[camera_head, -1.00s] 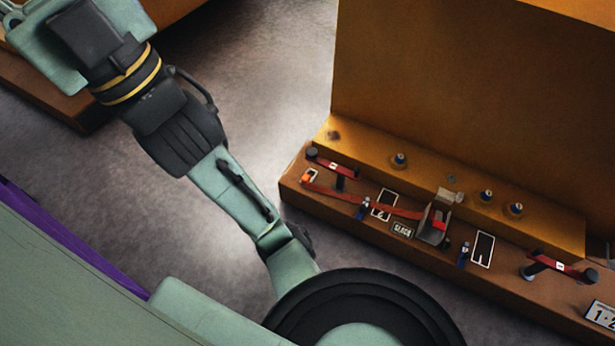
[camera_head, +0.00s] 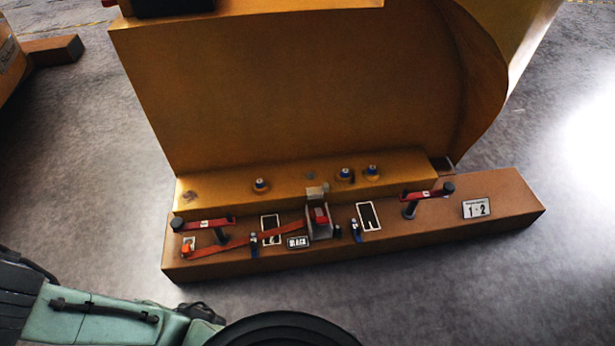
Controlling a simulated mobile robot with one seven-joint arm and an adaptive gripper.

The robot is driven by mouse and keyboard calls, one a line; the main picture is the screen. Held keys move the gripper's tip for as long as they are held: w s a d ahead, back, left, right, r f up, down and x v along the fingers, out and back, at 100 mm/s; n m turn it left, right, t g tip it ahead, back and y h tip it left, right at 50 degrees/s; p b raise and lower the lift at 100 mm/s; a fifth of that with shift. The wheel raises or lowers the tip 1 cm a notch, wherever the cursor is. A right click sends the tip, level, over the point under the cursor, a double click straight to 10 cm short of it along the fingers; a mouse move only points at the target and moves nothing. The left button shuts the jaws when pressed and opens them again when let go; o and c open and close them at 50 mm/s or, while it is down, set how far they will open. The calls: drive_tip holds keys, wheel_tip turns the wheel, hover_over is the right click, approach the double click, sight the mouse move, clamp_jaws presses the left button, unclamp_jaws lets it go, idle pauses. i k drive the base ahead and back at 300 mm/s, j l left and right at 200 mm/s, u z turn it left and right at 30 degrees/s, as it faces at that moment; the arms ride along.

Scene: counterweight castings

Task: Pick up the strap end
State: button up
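A flat red-orange strap (camera_head: 225,246) runs along the brown base ledge of the casting. Its strap end (camera_head: 187,251) is a brighter orange tip at the far left, beside a small white-framed mark. The strap's right part reaches toward a grey ratchet-like buckle (camera_head: 319,222) with a red part in it. The strap looks low on the ledge; whether its end touches the surface I cannot tell. My gripper is out of view; only links of my arm show at the bottom left, apart from the ledge.
A red bar on dark posts (camera_head: 205,224) stands just behind the strap end. Another red bar (camera_head: 427,196) stands right, near a "1-2" plate (camera_head: 476,208). A "SLACK" label (camera_head: 297,242) and small blue-black clips (camera_head: 253,244) sit near the strap. The tall ochre casting (camera_head: 300,95) rises behind.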

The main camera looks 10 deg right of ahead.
sight(186, 249)
drive_tip(key=i+u, duration=0.15)
drive_tip(key=i, duration=0.95)
drive_tip(key=u, duration=2)
drive_tip(key=l, duration=0.1)
